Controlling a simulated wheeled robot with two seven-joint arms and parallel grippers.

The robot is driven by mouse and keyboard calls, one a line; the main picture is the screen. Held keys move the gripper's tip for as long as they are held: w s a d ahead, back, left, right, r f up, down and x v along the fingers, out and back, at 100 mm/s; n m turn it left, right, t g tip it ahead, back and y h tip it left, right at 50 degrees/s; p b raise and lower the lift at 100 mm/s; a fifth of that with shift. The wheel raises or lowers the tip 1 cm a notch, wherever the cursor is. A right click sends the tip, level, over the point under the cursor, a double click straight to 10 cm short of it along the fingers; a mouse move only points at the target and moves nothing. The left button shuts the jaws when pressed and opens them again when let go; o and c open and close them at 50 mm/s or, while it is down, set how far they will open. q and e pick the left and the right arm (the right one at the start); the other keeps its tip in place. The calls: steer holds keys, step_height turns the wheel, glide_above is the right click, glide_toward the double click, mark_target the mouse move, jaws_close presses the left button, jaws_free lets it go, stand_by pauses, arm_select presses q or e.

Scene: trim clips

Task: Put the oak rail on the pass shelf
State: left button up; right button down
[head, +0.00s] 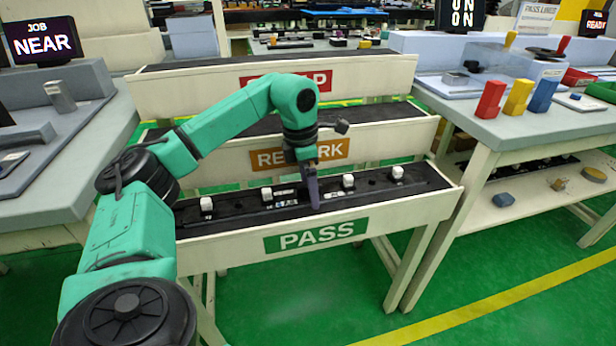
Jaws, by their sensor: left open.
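The pass shelf (232,238) is the lowest of three cream shelves, with a green PASS sign on its front. A long dark strip with several white blocks, one of them a white block (348,181), lies along its black bed. I cannot tell whether this strip is the oak rail; no plainly oak-coloured rail shows. My left gripper (313,200) points down at the middle of the pass shelf, with its fingertips low among the small pieces there. It is open, and I see nothing held in it. My right gripper is out of view.
The REWORK shelf (388,140) and the red-signed shelf (372,78) rise behind. A bench (545,122) at right carries red, yellow and blue blocks. Another bench (88,125) stands at left. The green floor in front is clear.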

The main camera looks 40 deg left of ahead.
mark_target(303, 185)
arm_select(q)
step_height(303, 185, up, 12)
steer(key=s+p, duration=0.1)
steer(key=p, duration=0.2)
steer(key=shift+a, duration=0.4)
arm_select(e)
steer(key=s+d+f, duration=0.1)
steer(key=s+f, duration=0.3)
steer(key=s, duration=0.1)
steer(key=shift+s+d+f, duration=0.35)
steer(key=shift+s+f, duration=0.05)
